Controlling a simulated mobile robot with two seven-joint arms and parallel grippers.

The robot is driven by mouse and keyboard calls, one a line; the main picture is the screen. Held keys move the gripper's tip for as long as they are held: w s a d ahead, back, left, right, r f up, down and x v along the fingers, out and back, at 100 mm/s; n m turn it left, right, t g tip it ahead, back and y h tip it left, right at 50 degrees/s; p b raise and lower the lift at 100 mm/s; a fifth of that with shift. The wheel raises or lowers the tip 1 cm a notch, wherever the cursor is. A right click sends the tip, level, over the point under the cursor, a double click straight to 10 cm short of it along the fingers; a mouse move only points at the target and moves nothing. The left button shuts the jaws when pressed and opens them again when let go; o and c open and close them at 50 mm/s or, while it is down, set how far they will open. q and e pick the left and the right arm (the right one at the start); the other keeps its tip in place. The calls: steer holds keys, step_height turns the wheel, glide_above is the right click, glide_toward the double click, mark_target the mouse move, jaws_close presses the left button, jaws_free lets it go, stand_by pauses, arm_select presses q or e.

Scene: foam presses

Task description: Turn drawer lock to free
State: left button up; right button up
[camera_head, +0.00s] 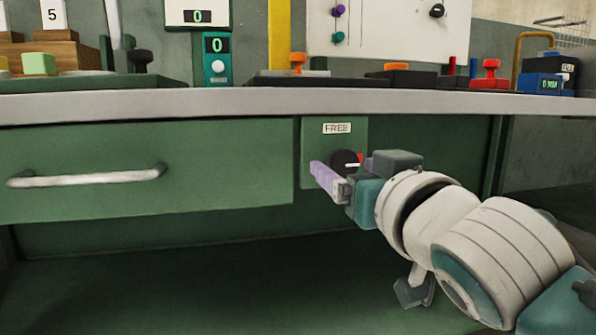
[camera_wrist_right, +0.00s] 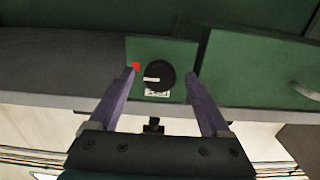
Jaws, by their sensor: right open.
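The drawer lock is a round black knob (camera_head: 345,160) with a white pointer line, on a green panel (camera_head: 318,168) under the worktop. A white label reading FREE (camera_head: 336,128) sits above the knob, and a red mark (camera_head: 361,158) is at its right. The pointer lies about level, towards the red mark's side and not up at the label. My right gripper (camera_head: 343,168) is open in front of the knob. In the right wrist view, upside down, the knob (camera_wrist_right: 160,76) lies between the lilac fingertips (camera_wrist_right: 160,73), with gaps at both sides. My left gripper is not in view.
A green drawer (camera_head: 230,165) with a pale bar handle (camera_head: 90,178) is shut left of the panel. The worktop edge (camera_head: 230,105) runs above my right gripper. Devices and stamps stand on the worktop. The space below the drawer is open.

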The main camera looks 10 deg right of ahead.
jaws_close()
stand_by(0.5)
steer(key=n+p, duration=0.2)
steer(key=n, duration=0.1)
steer(key=shift+r, duration=0.1)
steer(key=n+p, duration=0.2)
steer(key=n, duration=0.2)
steer(key=shift+d+n, duration=0.1)
steer(key=shift+n, duration=0.3)
steer(key=n+p, duration=0.1)
steer(key=n, duration=0.4)
steer(key=n+p, duration=0.1)
steer(key=n, duration=0.4)
stand_by(0.3)
